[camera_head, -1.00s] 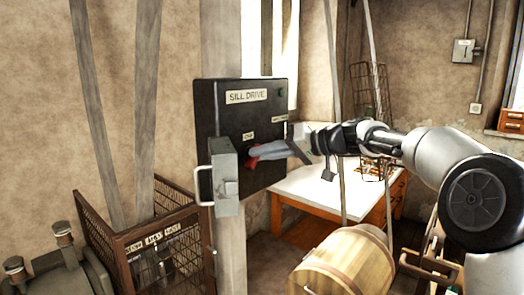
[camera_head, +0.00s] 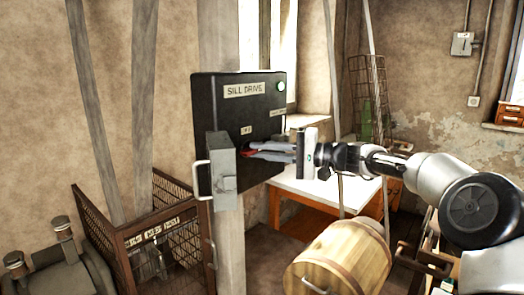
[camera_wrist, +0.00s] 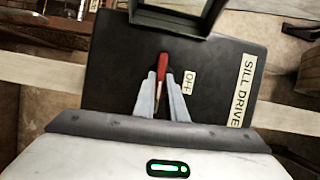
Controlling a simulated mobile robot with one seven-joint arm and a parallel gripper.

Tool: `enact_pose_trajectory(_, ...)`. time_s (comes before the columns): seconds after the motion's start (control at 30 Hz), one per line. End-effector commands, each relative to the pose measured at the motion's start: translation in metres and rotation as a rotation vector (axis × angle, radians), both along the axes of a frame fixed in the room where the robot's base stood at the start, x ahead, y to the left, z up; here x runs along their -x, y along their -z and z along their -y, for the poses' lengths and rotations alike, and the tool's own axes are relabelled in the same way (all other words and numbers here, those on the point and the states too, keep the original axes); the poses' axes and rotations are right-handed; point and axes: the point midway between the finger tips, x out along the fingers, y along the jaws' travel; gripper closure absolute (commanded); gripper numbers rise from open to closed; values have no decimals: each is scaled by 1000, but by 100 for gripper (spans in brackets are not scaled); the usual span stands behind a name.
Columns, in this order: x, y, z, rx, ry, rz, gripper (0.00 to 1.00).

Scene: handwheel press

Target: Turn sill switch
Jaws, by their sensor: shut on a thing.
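The sill switch has a red handle (camera_head: 246,153) on the black SILL DRIVE panel (camera_head: 215,95), which is fixed to a wooden post. My gripper (camera_head: 254,151) reaches it from the right, its jaws shut on the red handle. In the wrist view the red handle (camera_wrist: 162,66) shows between the two grey fingers of my gripper (camera_wrist: 161,82). An OFF label (camera_wrist: 188,82) is beside it. The grey box in front hides part of the panel's lower left.
A grey box (camera_head: 222,165) with a side handle sits on the post close to the gripper. A white-topped table (camera_head: 330,195) stands behind, a wooden barrel (camera_head: 340,262) below right, and a wire-mesh crate (camera_head: 130,248) at lower left.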

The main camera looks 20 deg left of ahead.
Motion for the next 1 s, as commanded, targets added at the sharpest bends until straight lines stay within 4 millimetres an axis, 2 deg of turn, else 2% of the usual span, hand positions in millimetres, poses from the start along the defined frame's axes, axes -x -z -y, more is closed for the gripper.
enact_pose_trajectory(0.27, 0, 1, 0, -25, 2, -62, 100)
enact_pose_trajectory(0.7, 0, 1, 0, -29, 1, -71, 100)
enact_pose_trajectory(0.73, 0, 1, 0, -29, 1, -71, 86)
enact_pose_trajectory(0.83, 0, 1, 0, -28, 1, -70, 70)
enact_pose_trajectory(1.0, 0, 1, 0, -28, 1, -69, 70)
